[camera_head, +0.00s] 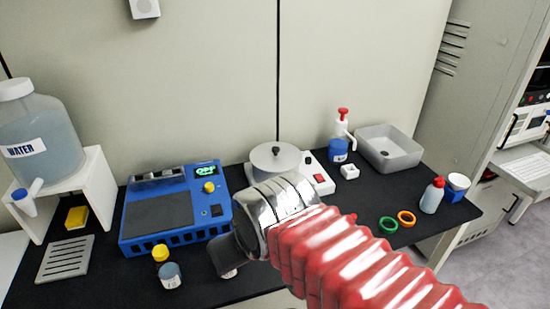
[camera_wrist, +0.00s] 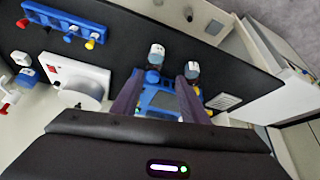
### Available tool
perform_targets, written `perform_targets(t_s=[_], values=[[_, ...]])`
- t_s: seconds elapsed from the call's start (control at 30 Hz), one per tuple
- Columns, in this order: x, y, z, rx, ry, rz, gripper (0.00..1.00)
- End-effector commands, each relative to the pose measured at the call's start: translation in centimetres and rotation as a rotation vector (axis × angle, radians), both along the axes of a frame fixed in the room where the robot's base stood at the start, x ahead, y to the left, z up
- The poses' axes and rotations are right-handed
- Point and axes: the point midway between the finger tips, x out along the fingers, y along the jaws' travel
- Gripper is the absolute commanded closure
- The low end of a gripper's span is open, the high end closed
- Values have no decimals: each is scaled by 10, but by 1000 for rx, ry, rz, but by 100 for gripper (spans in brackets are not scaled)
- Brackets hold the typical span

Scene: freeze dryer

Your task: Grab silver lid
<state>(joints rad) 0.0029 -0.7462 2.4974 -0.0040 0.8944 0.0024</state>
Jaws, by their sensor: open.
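A round silver-grey lid (camera_head: 275,155) with a dark knob tops a pale device with a red switch, at the middle of the bench in the head view. The device (camera_wrist: 85,75) also shows at the left of the wrist view, with its round top partly cut off by my gripper's body. My gripper (camera_wrist: 158,82) is open, with two dark fingers apart and nothing seen held between them. In the head view my chrome wrist and red arm are in front of and below the lid. The gripper's fingertips are hard to make out there.
A blue instrument (camera_head: 175,205) stands left of the lid, with small jars (camera_head: 170,275) in front. A water tank (camera_head: 40,130) is at far left. A pump bottle (camera_head: 340,140), grey basin (camera_head: 390,147), rings (camera_head: 406,217) and squeeze bottle (camera_head: 432,195) are to the right.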

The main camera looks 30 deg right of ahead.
Motion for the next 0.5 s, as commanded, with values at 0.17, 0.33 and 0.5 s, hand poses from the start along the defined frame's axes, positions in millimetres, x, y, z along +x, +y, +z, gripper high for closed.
perform_targets(t_s=[0.17, 0.33, 0.5], values=[[22, -23, 3, -30, -36, -44, 55], [63, -61, 9, -87, -113, -118, 55], [109, -104, 16, -151, -208, -180, 55]])
